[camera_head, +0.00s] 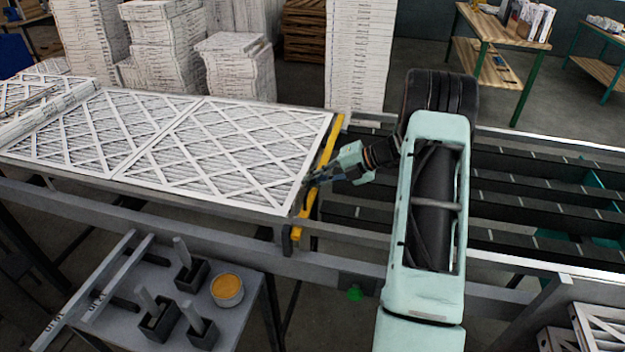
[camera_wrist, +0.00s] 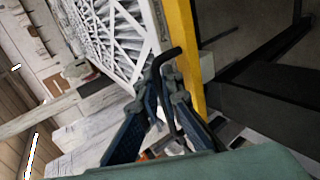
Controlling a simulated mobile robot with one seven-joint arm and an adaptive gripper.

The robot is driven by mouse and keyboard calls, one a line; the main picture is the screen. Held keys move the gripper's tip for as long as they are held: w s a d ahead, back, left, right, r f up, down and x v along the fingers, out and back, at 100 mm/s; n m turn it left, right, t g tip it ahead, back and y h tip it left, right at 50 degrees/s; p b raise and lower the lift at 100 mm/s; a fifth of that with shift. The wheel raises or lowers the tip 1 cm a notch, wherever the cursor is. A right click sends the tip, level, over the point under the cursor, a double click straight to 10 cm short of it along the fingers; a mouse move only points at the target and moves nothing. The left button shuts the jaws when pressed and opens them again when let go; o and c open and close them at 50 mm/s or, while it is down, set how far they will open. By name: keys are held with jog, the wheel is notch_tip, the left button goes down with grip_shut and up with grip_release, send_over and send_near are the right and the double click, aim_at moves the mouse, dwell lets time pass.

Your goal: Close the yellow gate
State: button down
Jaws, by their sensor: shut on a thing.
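The yellow gate (camera_head: 328,150) is a narrow yellow bar lying across the conveyor, along the right end of the row of white-framed filters (camera_head: 215,150). In the wrist view the yellow gate (camera_wrist: 187,45) runs beside the filter's white edge, and a bent black handle (camera_wrist: 166,58) sits next to it. My gripper (camera_head: 308,181) reaches in from the right at the gate's middle. In the wrist view my gripper (camera_wrist: 167,80) has its fingers closed around the black handle. The fingers hide part of the handle.
Dark conveyor rollers (camera_head: 540,212) lie bare to the right of the gate. A metal side rail (camera_head: 200,206) runs along the front. A small grey table (camera_head: 240,318) with a round orange-topped tin (camera_head: 227,290) stands below. Stacks of white filters (camera_head: 235,75) stand behind.

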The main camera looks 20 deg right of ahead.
jog(key=shift+f, duration=0.1)
jog(key=c, duration=2.4)
grip_release()
jog(key=v, duration=1.2)
jog(key=shift+d+f, duration=0.1)
